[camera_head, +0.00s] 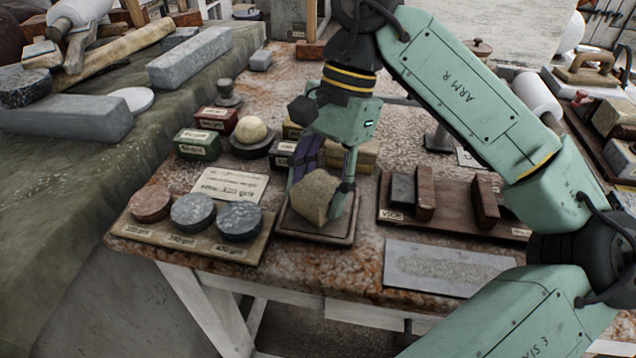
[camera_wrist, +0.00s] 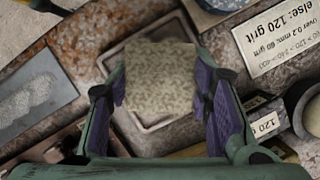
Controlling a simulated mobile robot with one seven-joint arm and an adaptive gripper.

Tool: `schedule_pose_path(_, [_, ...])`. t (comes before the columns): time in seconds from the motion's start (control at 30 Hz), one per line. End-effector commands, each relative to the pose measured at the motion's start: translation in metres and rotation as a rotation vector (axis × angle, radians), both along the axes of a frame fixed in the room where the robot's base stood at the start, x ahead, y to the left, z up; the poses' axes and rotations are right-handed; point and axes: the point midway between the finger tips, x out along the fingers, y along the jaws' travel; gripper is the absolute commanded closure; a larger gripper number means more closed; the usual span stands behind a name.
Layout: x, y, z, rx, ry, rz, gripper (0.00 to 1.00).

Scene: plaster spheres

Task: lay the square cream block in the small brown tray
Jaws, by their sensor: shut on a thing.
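The square cream block (camera_head: 316,196) is tilted between the fingers of my gripper (camera_head: 322,190), at the small brown tray (camera_head: 338,238) near the table's front edge. In the wrist view the block (camera_wrist: 160,82) sits between the purple finger pads of my gripper (camera_wrist: 162,100), with the tray (camera_wrist: 112,58) behind it. The block hides much of the tray's floor. I cannot tell whether the block's lower edge touches the tray.
Left of the tray is a board with three round grit discs (camera_head: 193,212). Right is a brown wooden rack (camera_head: 455,218) with upright blocks. Behind are small labelled boxes (camera_head: 197,144) and a cream ball (camera_head: 251,130) on a dark stand. A grey plate (camera_head: 445,267) lies at front right.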

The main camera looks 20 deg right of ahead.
Motion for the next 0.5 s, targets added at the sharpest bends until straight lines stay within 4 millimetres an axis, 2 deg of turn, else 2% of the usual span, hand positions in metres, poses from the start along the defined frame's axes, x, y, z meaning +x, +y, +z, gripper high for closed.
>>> schedule_pose_path(0.03, [0.0001, -0.0018, -0.0166, 0.039, 0.004, -0.007, 0.92])
schedule_pose_path(0.4, [0.0000, -0.0022, -0.0183, 0.039, 0.004, -0.007, 0.92])
schedule_pose_path(0.43, [0.0000, -0.0022, -0.0183, 0.039, 0.004, -0.007, 0.53])
schedule_pose_path(0.5, [0.0000, -0.0022, -0.0183, 0.039, 0.004, -0.007, 0.48])
